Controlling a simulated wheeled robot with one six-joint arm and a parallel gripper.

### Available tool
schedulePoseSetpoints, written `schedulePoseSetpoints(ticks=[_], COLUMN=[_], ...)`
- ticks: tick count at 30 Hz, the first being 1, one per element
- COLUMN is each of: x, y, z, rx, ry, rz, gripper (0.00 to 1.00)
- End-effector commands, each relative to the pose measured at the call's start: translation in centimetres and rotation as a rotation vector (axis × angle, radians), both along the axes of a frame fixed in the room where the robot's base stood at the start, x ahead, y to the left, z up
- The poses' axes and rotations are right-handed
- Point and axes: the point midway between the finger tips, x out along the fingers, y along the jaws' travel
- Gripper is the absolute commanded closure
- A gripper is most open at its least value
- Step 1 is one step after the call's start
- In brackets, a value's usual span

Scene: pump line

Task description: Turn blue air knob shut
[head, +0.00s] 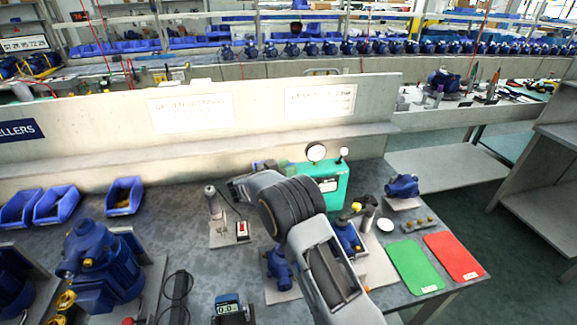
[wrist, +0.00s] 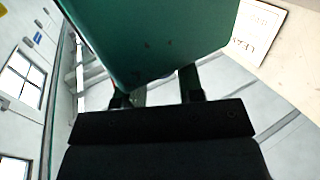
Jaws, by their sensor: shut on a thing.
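The teal tester box (head: 333,190) stands on the bench in the head view, with a round gauge (head: 317,152) on top. In the wrist view a large teal surface (wrist: 155,40) fills the upper middle, close to the camera. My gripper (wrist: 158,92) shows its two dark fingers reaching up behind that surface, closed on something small. The fingertips and the blue air knob between them are hidden there. In the head view my arm covers the left of the box and hides the gripper.
Blue pumps (head: 280,268) stand near my arm. A green mat (head: 414,266) and a red mat (head: 454,256) lie at the bench's right. Blue bins (head: 57,203) line the left back. A low grey wall (head: 240,115) rises behind the bench.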

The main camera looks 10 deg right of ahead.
Motion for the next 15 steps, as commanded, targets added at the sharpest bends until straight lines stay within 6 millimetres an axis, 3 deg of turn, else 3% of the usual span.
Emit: schedulePoseSetpoints(ticks=[15], x=[0.39], y=[0.00], z=[0.24], rx=[-0.002], ry=[-0.005], rz=[-0.186], gripper=[0.89])
